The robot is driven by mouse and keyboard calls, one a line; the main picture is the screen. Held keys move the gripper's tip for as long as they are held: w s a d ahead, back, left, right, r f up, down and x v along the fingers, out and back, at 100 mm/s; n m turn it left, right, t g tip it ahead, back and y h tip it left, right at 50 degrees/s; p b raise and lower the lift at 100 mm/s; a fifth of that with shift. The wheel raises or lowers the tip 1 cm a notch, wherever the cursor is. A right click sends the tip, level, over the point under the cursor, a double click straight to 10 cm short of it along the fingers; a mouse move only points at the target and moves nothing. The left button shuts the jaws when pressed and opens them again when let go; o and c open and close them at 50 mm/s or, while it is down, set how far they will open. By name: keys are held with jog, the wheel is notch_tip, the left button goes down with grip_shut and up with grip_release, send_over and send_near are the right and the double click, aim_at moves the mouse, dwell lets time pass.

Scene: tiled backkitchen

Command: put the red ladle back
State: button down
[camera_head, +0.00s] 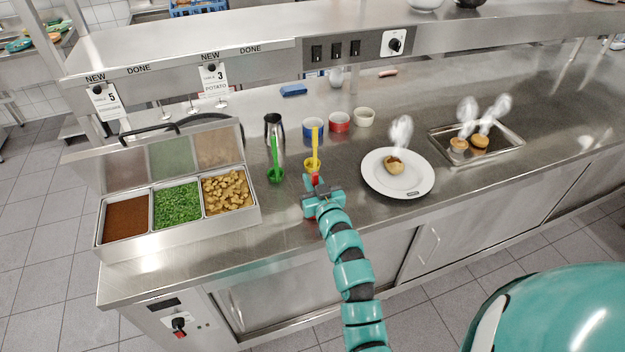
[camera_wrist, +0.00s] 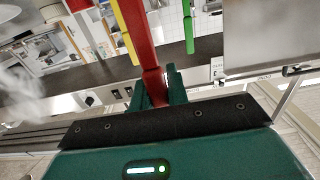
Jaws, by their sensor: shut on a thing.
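The red ladle (camera_head: 314,180) is held by my gripper (camera_head: 316,193) at the front of the steel counter. In the wrist view its red handle (camera_wrist: 143,45) rises from between my fingers (camera_wrist: 154,88), which are shut on it. Its bowl is hidden or too small to tell. A yellow ladle (camera_head: 315,145) stands upright just behind my gripper, and a green ladle (camera_head: 274,155) stands to its left. Their handles also show in the wrist view, yellow (camera_wrist: 123,30) left of the red one and green (camera_wrist: 188,27) to the right.
Left is an open-lidded steel container (camera_head: 183,233) with brown sauce, peas and chunky yellowish food. Right are a white plate (camera_head: 378,183) with a steaming potato and a steel tray (camera_head: 510,150) with steaming food.

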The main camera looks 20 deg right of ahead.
jog(key=shift+f, duration=0.2)
jog(key=c, duration=1.4)
grip_release()
jog(key=shift+r, duration=0.1)
jog(key=shift+o, duration=0.2)
